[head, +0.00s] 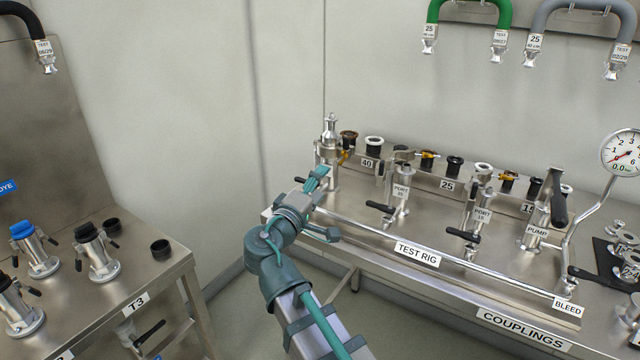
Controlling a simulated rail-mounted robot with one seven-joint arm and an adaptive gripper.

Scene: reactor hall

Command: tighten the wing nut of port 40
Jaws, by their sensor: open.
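The leftmost upright steel port (328,150) on the test rig is probably port 40; no port label is readable on it. A silver fitting (330,126) stands on top of it. A small orange-yellow part (343,157) shows at its right side, perhaps the clamp with its wing nut; it is too small to tell. My gripper (330,204) is in front of and below this port, with its teal fingers spread apart and nothing seen between them. The upper finger overlaps the port's lower part in the picture, and I cannot tell whether they touch.
Port 25 (401,190) and port 15 (482,213) stand to the right with black levers. Behind them is a row of caps and clamps (428,160). A rail (400,240) runs along the rig's front. Bench T3 (140,290) is at left, with free floor between.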

